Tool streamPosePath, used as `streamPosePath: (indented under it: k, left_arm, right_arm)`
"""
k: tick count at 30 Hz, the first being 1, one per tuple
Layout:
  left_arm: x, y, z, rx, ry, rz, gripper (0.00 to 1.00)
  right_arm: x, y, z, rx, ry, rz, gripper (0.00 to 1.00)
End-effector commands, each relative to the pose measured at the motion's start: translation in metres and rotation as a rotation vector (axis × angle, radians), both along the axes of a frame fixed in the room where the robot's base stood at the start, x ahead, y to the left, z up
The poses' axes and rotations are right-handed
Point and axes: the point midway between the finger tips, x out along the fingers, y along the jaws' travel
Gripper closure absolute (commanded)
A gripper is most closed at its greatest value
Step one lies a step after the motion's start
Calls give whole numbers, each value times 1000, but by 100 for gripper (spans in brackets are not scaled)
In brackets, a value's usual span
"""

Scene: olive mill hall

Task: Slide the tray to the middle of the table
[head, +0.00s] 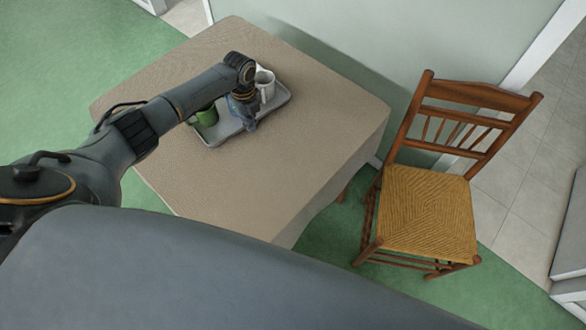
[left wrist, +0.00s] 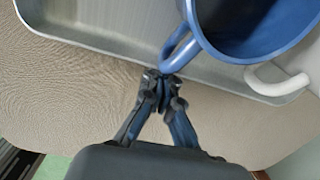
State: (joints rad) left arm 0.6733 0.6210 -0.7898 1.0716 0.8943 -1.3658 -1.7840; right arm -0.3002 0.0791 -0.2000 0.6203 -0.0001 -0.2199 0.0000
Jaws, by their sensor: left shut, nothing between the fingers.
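The grey tray (head: 274,106) lies on the table's far half in the head view, and its rim and floor show in the left wrist view (left wrist: 90,35). It carries a green mug (head: 207,116), a white mug (head: 265,85) and a blue mug (left wrist: 250,35). My left gripper (head: 250,124) is over the tray's near side, shut and empty. In the left wrist view its fingertips (left wrist: 164,80) overlap the tray rim beside the blue mug's handle; I cannot tell whether they touch. My arm hides part of the tray. My right gripper is out of view.
The table (head: 300,150) has a beige cloth, with bare room at the near side and right of the tray. A wooden chair (head: 428,210) with a woven seat stands right of the table. A pale wall (head: 400,40) is behind.

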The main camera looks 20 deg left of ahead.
Motion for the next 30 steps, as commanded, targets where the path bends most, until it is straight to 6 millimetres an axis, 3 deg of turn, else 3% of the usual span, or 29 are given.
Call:
streamPosePath:
  k: [11,19,21,30]
  left_arm:
    - [-1,0,2,2,0,0,100]
    - [-15,-35,7,-1,4,1,100]
    - [-12,-31,19,3,-6,4,100]
    - [-12,-32,80,1,-3,5,100]
  right_arm:
    - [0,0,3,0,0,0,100]
    - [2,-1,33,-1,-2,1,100]
    - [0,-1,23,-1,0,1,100]
    - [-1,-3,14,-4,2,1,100]
